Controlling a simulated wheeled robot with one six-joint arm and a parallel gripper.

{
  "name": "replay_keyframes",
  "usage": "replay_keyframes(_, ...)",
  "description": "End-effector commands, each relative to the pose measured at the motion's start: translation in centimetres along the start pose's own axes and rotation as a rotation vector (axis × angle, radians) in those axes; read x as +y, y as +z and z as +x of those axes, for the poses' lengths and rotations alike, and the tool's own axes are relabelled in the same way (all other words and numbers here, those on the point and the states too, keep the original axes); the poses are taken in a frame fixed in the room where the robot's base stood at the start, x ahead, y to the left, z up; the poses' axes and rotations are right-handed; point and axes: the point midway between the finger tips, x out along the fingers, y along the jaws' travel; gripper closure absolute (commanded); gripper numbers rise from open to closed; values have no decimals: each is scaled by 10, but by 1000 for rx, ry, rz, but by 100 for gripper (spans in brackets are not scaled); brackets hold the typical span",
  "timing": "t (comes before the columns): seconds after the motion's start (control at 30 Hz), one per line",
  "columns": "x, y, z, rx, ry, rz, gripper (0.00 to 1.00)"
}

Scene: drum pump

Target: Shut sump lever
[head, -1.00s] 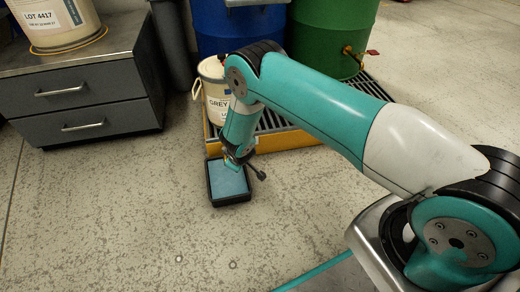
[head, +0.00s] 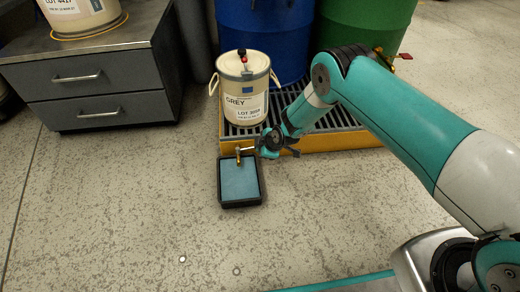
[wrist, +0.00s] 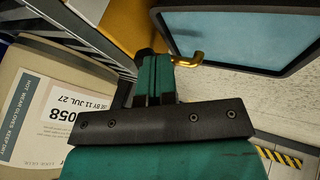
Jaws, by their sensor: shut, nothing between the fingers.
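The brass sump tap (head: 238,156) with its small lever projects from the front of the yellow-edged sump pallet (head: 310,143), above the black tray (head: 260,192) with blue liquid or lining. My gripper (head: 264,148) is shut and empty, just right of the tap at the pallet's front edge. In the wrist view, the shut fingers (wrist: 154,76) are close beside a bent brass piece (wrist: 188,61) of the tap. I cannot tell whether they touch it. The lever's exact angle is too small to make out.
A cream pail labelled GREY (head: 244,88) stands on the grating behind the tap. Blue (head: 265,40) and green (head: 365,25) drums stand behind. A grey drawer cabinet (head: 90,85) is at the left. The floor in front of the tray is clear.

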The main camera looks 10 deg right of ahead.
Motion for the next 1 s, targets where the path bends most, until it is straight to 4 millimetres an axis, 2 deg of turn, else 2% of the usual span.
replay_keyframes(0.77,4,8,-2,-8,8,8,100)
replay_keyframes(1.0,-11,3,-21,-3,-2,1,100)
